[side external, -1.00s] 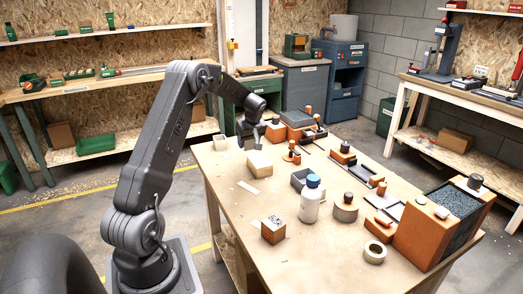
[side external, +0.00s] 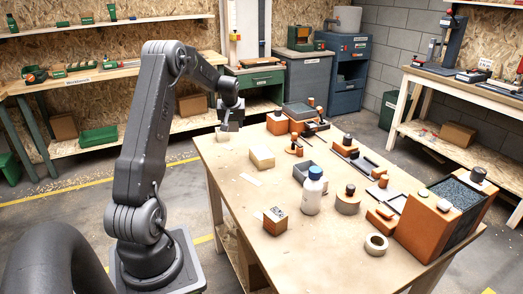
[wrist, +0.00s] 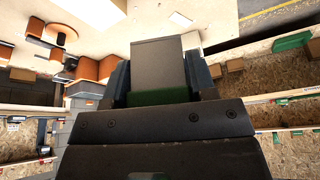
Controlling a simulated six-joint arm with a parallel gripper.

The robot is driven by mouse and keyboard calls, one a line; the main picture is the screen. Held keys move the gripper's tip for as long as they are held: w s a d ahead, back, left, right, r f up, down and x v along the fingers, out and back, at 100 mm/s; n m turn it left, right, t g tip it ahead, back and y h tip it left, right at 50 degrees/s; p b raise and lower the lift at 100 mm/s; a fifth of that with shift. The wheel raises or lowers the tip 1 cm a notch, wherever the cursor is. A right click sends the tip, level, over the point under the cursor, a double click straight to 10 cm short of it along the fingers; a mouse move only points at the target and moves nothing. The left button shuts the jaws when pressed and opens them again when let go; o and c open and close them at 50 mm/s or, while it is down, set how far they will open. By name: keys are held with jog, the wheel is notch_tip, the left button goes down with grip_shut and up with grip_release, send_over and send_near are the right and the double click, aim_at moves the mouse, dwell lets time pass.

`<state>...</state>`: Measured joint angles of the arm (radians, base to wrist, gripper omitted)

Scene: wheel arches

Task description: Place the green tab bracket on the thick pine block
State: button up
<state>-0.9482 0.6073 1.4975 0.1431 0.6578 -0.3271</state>
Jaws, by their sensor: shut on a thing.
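My gripper (side external: 230,124) is over the far left corner of the workbench, above the tabletop. In the wrist view my gripper (wrist: 165,85) is shut on a part with a flat grey face (wrist: 158,62) and a green strip (wrist: 165,96); I take this to be the green tab bracket. Its underside is hidden. A pale pine block (side external: 262,157), the thickest of the pale pieces I see, sits on the bench to the right of and nearer than my gripper. A smaller pale block (side external: 222,134) lies at the bench edge just below my gripper, partly hidden.
A white bottle with a blue cap (side external: 313,192), a wood block with a printed top (side external: 274,222), a tape roll (side external: 376,245) and a large orange box (side external: 425,225) stand on the bench (side external: 325,250). A white strip (side external: 250,179) lies near the pine block. The front left of the bench is clear.

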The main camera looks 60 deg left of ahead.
send_over(262, 151)
jog(key=d, duration=0.2)
jog(key=f, duration=0.6)
jog(key=shift+s+a+f, duration=0.15)
jog(key=shift+s+f, duration=0.15)
jog(key=shift+s, duration=0.05)
jog(key=shift+f, duration=1.95)
jog(key=shift+f, duration=0.1)
jog(key=o, duration=1)
